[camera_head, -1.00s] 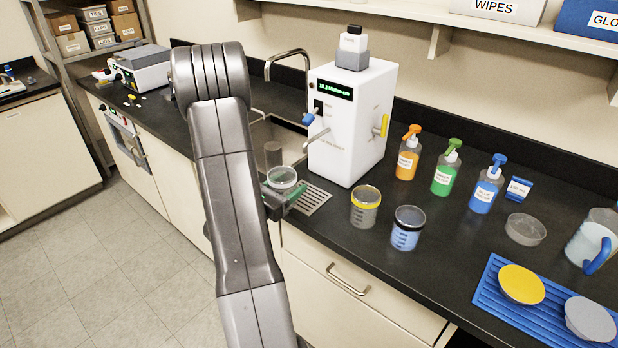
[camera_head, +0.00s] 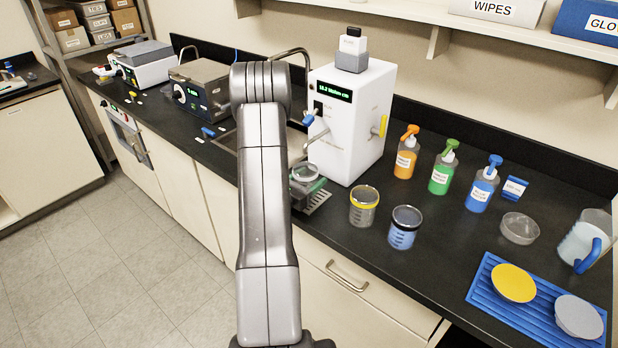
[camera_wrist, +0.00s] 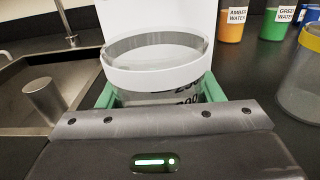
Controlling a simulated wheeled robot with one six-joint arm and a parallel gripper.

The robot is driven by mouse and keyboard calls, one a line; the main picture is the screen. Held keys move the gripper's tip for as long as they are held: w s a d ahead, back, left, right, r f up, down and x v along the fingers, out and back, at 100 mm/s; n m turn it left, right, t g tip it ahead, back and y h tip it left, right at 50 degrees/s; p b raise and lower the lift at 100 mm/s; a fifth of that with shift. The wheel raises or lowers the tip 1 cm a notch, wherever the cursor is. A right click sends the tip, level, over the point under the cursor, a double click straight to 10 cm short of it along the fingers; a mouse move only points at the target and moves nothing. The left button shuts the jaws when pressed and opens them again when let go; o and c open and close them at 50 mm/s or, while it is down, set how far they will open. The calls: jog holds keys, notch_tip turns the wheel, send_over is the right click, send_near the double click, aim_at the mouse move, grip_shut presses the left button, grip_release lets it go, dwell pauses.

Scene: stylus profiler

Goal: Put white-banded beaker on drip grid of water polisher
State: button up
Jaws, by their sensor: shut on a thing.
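The white-banded beaker (camera_wrist: 155,72) is a clear cup with a white rim band and dark markings. My gripper (camera_wrist: 160,100) is shut on it, with green fingers on both sides. In the head view the beaker (camera_head: 306,173) is upright beside the front of the white water polisher (camera_head: 352,120), below its spout. The slotted metal drip grid (camera_head: 318,200) shows partly beneath and in front of it. My gripper and arm hide the rest of the grid, and I cannot tell whether the beaker touches it.
A yellow-banded beaker (camera_head: 363,206) and a black-banded beaker with blue liquid (camera_head: 405,228) stand right of the grid. A sink with a metal cylinder (camera_wrist: 45,98) lies to the left. Several bottles stand behind at right.

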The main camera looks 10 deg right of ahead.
jog(key=shift+f+b, duration=0.3)
jog(key=shift+b, duration=0.05)
jog(key=o, duration=1.3)
jog(key=shift+r, duration=0.1)
jog(key=shift+r+p, duration=0.2)
jog(key=shift+p, duration=0.15)
jog(key=b+v, duration=0.4)
jog(key=v, duration=0.8)
jog(key=shift+s, duration=0.1)
